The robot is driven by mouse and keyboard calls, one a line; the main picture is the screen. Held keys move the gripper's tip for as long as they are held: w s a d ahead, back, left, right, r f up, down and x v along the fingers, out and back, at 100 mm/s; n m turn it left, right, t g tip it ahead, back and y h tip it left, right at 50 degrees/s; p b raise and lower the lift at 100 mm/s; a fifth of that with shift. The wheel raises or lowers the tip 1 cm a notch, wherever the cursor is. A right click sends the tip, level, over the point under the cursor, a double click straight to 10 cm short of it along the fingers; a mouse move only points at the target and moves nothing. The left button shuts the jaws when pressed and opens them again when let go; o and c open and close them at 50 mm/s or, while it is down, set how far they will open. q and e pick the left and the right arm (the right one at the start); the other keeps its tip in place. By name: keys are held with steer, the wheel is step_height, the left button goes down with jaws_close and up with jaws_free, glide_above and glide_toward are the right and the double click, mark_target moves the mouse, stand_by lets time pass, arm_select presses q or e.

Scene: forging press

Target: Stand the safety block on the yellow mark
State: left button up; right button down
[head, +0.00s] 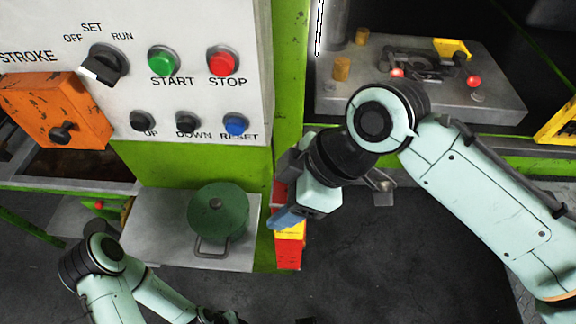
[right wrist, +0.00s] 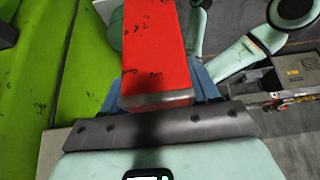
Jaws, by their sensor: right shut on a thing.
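The safety block (head: 289,254) is a red bar with a yellow band, hanging upright beside the green press frame. My right gripper (head: 290,217) is shut on it, its blue fingers around the bar. In the right wrist view the block's red, scuffed face (right wrist: 155,45) shows between the blue fingers. A yellow patch (head: 452,48) lies at the back of the grey press bed (head: 350,98); I cannot tell for sure whether it is the mark. The block is well to the left of and in front of that patch. My left gripper (head: 222,317) is only partly visible at the bottom edge.
Dies (head: 415,66), red knobs and a brass post (head: 342,68) occupy the bed. A yellow-black guard (head: 558,123) is at right.

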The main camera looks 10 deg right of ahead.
steer(key=w+d+p, duration=0.2)
steer(key=w+d, duration=0.1)
steer(key=w, duration=0.6)
arm_select(q)
steer(key=shift+w+r+b, duration=0.3)
steer(key=shift+w+r, duration=0.45)
steer(key=shift+r, duration=0.35)
arm_select(e)
step_height(320, 180, down, 6)
steer(key=shift+a+f, duration=0.2)
steer(key=shift+w, duration=0.1)
steer(key=shift+f, duration=0.1)
steer(key=shift+f, duration=0.1)
steer(key=c, duration=0.7)
jaws_free()
steer(key=shift+f, duration=0.15)
arm_select(q)
steer(key=shift+s+f, duration=0.2)
arm_select(e)
steer(key=o, duration=0.4)
